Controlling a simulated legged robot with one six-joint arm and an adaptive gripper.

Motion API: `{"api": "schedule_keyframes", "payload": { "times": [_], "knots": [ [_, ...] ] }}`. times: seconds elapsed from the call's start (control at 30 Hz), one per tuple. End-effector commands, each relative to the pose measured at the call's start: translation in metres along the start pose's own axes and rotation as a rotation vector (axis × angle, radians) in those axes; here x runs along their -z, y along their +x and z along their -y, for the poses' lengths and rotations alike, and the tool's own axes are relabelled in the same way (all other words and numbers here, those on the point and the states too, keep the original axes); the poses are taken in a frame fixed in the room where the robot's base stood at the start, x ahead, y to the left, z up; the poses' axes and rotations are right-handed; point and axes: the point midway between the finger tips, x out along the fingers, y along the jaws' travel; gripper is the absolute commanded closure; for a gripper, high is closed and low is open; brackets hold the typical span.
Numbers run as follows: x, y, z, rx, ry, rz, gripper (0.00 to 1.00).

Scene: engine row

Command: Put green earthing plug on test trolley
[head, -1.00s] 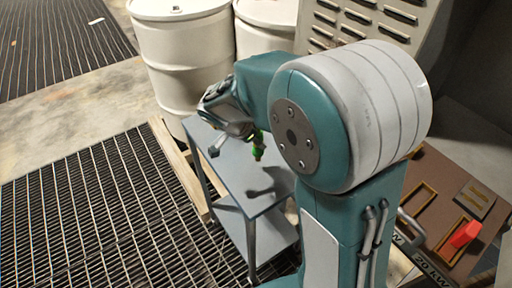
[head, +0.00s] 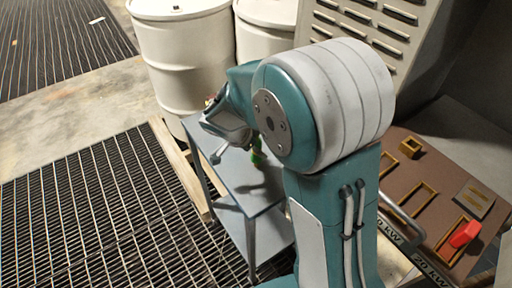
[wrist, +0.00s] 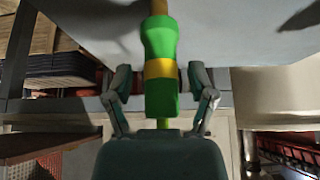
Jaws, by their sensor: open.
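The green earthing plug (head: 258,158) is at the grey top of the test trolley (head: 236,184), partly hidden by my arm in the head view. In the wrist view the plug (wrist: 160,42) is green with a yellow-brown band, and its brass end points toward the grey trolley surface (wrist: 235,35). Whether that end touches the surface is not clear. My gripper (wrist: 160,78) is open, with one finger on each side of the plug and visible gaps between.
White drums (head: 188,62) stand behind the trolley. A floor grating (head: 90,215) lies at left. At right, a brown board (head: 402,172) carries yellow frames and a red block (head: 465,233). A louvred cabinet (head: 415,45) stands behind my arm.

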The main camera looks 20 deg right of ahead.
Motion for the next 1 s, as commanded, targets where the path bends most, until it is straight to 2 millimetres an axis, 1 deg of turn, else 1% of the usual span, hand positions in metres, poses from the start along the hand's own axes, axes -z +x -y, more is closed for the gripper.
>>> {"api": "schedule_keyframes", "payload": {
  "times": [0.13, 0.23, 0.37, 0.6, 0.7, 0.8, 0.9, 1.0],
  "knots": [
    [0.001, -0.002, 0.000, 0.001, 0.000, 0.000, 0.29],
    [0.001, -0.011, 0.001, 0.004, 0.001, -0.001, 0.29],
    [0.001, -0.035, 0.001, 0.006, 0.000, 0.000, 0.29],
    [0.001, -0.085, 0.001, 0.005, 0.000, 0.000, 0.29],
    [0.001, -0.102, 0.001, 0.005, 0.000, 0.000, 0.29],
    [0.001, -0.114, 0.001, 0.002, -0.001, 0.000, 0.29],
    [0.001, -0.120, 0.000, 0.002, -0.001, 0.000, 0.29],
    [0.006, -0.125, -0.006, 0.006, -0.026, 0.017, 0.29]
  ]
}}
